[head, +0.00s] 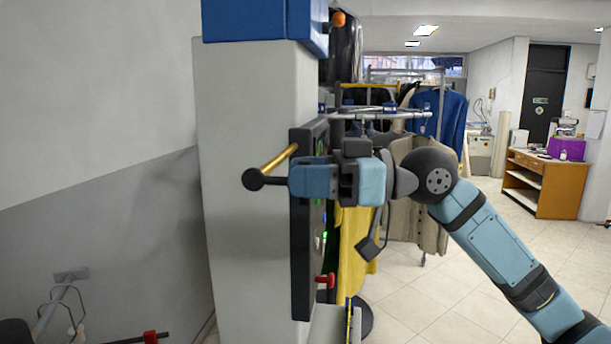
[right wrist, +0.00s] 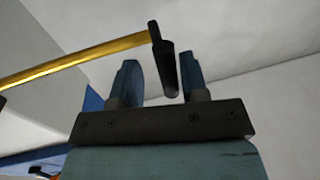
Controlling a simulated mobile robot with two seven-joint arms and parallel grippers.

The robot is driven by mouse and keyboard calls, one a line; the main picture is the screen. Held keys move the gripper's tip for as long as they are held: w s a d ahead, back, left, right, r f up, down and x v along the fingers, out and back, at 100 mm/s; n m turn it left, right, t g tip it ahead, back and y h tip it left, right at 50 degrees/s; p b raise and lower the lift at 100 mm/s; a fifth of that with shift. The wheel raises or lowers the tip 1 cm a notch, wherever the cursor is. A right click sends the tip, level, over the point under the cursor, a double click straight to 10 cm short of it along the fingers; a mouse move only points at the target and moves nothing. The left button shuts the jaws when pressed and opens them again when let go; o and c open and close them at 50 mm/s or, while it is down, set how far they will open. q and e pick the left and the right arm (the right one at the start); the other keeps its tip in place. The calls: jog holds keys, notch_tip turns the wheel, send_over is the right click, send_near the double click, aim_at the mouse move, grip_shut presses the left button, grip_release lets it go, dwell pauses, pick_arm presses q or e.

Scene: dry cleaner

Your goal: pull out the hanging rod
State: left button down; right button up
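The hanging rod (head: 278,160) is a brass-coloured bar that sticks out from the side of a tall grey-white machine in the head view. A black end piece (head: 253,180) with a rounded knob sits at its outer end. The right wrist view shows the brass bar (right wrist: 75,60) and the black end piece (right wrist: 164,65). My right gripper (head: 297,177) is at this end piece. In the right wrist view its two fingers (right wrist: 160,80) are apart, with the end piece between them and a visible gap on the left side. My left gripper is not in view.
The machine's cabinet (head: 245,170) stands close behind the rod, with a dark panel (head: 300,260) and a red knob (head: 325,281). Clothes (head: 425,230) hang on racks behind my right arm. A wooden counter (head: 545,185) stands at the far right. Tiled floor is open at right.

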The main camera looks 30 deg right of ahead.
jog(key=shift+s, duration=0.1)
pick_arm(q)
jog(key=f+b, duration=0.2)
jog(key=b, duration=0.1)
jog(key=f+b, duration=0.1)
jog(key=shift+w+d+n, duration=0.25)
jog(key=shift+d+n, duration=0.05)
pick_arm(e)
jog(key=v, duration=1.3)
jog(key=shift+d, duration=0.35)
pick_arm(q)
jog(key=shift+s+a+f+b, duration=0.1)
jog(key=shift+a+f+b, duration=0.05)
jog(key=shift+b, duration=0.15)
pick_arm(e)
jog(key=shift+s, duration=0.15)
